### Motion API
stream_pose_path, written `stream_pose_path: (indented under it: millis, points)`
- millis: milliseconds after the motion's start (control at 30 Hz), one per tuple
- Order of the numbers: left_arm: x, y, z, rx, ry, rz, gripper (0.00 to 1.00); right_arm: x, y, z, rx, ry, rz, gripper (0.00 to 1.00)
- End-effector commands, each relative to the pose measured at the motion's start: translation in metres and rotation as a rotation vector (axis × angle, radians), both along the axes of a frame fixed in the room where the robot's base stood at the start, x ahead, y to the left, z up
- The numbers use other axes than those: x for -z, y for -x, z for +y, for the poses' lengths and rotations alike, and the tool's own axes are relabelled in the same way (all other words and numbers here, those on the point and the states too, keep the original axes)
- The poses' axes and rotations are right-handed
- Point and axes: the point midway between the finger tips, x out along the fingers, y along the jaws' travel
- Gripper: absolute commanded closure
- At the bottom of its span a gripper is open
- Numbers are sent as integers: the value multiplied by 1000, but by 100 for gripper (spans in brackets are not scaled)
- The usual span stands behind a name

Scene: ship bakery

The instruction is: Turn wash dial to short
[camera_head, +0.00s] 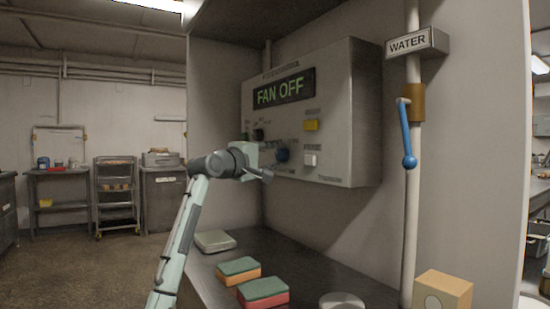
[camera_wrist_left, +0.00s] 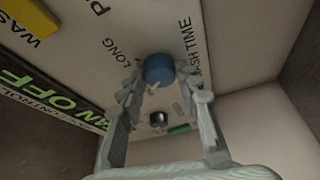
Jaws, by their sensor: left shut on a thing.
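The grey control box (camera_head: 335,90) is on the wall, and its display (camera_head: 281,89) reads FAN OFF. The blue dial (camera_head: 283,155) is low on its front face. My left gripper (camera_head: 268,163) is at the box front by this dial. In the left wrist view, the blue dial (camera_wrist_left: 159,69) sits between the fingertips of my left gripper (camera_wrist_left: 163,80), which is shut on it. The words WASH TIME and LONG are printed near the dial. The word SHORT cannot be read, and where the dial points cannot be told. My right gripper is not in view.
A dark knob (camera_head: 259,134) is beside the dial. A yellow button (camera_head: 311,125) and a white button (camera_head: 310,160) are to its right. A water pipe (camera_head: 413,205) with a blue lever (camera_head: 407,140) stands right of the box. Sponges (camera_head: 263,292) lie on the counter below.

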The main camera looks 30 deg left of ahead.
Motion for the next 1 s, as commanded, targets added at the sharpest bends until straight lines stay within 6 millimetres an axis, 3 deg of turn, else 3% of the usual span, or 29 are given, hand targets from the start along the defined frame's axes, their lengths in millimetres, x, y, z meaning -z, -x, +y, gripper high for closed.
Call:
stream_pose_path:
  millis: [400,933,967,1000]
  points:
    - [-1,0,-1,3,148,89,96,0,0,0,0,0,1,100]
    - [-1,0,-1,3,165,98,96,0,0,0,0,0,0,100]
    - [-1,0,-1,3,165,98,63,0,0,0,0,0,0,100]
    - [-1,0,-1,3,164,98,58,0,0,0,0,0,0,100]
